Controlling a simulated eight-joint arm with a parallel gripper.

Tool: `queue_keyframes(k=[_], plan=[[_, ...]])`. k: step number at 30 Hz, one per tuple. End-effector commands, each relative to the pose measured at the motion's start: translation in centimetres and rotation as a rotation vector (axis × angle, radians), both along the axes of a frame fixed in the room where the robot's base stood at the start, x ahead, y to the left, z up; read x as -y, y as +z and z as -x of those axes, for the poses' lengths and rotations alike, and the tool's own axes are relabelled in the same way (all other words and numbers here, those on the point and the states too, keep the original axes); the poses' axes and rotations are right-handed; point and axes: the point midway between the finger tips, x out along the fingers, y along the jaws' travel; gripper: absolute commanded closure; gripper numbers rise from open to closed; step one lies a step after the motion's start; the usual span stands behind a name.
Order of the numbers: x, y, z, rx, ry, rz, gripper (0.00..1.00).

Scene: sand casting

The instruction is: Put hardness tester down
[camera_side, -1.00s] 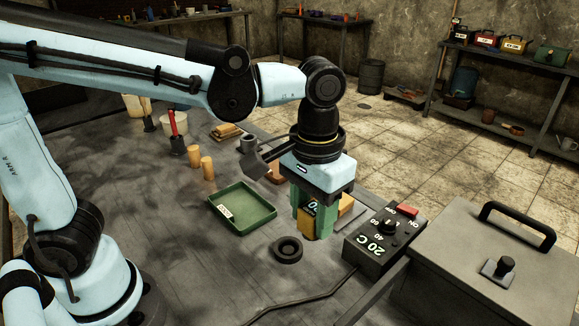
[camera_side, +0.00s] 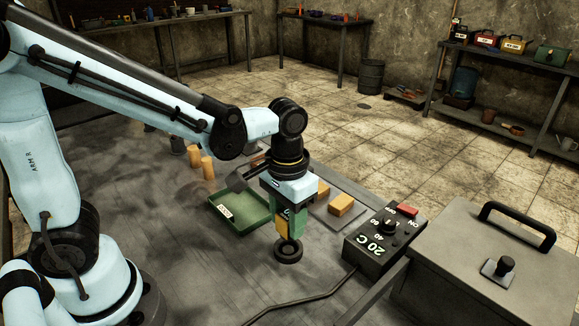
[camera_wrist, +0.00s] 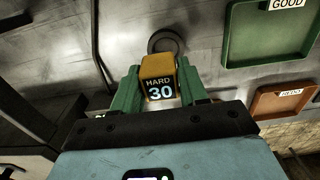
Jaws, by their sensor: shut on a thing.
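The hardness tester (camera_side: 282,229) is a yellow-orange block with a dark face; it reads "HARD 30" in the wrist view (camera_wrist: 158,72). My gripper (camera_side: 289,228) has green fingers and is shut on the tester, one finger on each side in the wrist view (camera_wrist: 160,90). It points down and holds the tester upright. A dark round stand (camera_side: 288,254) lies on the table directly under the tester in the side view. In the wrist view the stand (camera_wrist: 165,38) shows just beyond the tester. I cannot tell whether the tester touches it.
A green tray (camera_side: 257,222), labelled "GOOD" in the wrist view, lies left of my gripper. A reddish tray (camera_wrist: 262,98) is beside it. Yellow blocks (camera_side: 341,205) lie behind. A control box (camera_side: 372,252) reading "20 C" and a metal chest (camera_side: 455,265) stand right.

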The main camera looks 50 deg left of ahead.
Motion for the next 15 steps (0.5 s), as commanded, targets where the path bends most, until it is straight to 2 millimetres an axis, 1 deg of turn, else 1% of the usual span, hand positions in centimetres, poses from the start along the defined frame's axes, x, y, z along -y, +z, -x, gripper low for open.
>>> queue_keyframes(k=[3, 7, 15], plan=[[-0.7, -0.5, -0.6, 0.000, 0.001, 0.000, 0.87], [-0.8, -1.1, -0.8, 0.000, -0.001, 0.000, 0.87], [-0.8, -4.0, -0.8, 0.000, 0.000, 0.000, 0.87]])
